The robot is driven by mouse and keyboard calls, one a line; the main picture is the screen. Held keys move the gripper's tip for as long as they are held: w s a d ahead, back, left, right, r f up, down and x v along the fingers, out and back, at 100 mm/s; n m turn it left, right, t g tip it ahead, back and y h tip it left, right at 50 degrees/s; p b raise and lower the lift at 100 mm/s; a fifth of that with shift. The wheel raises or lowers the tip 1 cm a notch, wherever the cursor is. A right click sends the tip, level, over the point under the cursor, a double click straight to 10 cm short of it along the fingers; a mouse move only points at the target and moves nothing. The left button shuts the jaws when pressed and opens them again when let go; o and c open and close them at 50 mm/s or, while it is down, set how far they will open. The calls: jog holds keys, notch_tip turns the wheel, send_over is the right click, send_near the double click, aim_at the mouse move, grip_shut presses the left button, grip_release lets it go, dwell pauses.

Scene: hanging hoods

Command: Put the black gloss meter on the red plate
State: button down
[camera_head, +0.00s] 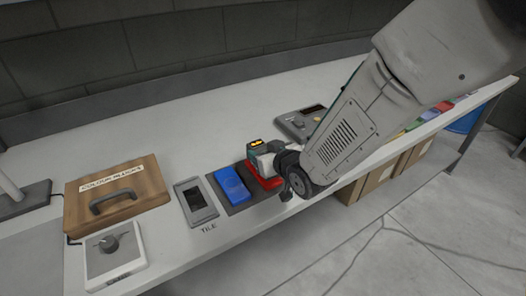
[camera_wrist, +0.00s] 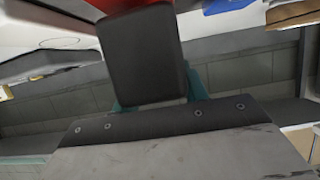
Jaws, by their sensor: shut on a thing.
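The black gloss meter (camera_wrist: 143,55) is a dark block between the teal fingers of my gripper (camera_wrist: 158,92) in the wrist view. My gripper is shut on it. In the head view my gripper (camera_head: 262,156) is low over the red plate (camera_head: 265,182), of which only the near and left edges show. A dark top with yellow marks (camera_head: 254,144) shows at the fingers and seems to be the meter. Red also shows beyond the block at the top of the wrist view. Whether the meter touches the plate is hidden.
A blue object (camera_head: 232,184) lies on a dark pad left of the red plate. Further left are a grey tile holder (camera_head: 195,201), a brown case (camera_head: 117,192) and a white dial box (camera_head: 114,254). A grey device (camera_head: 301,123) stands behind my arm.

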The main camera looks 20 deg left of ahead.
jog(key=shift+f, duration=0.55)
jog(key=c, duration=0.7)
grip_release()
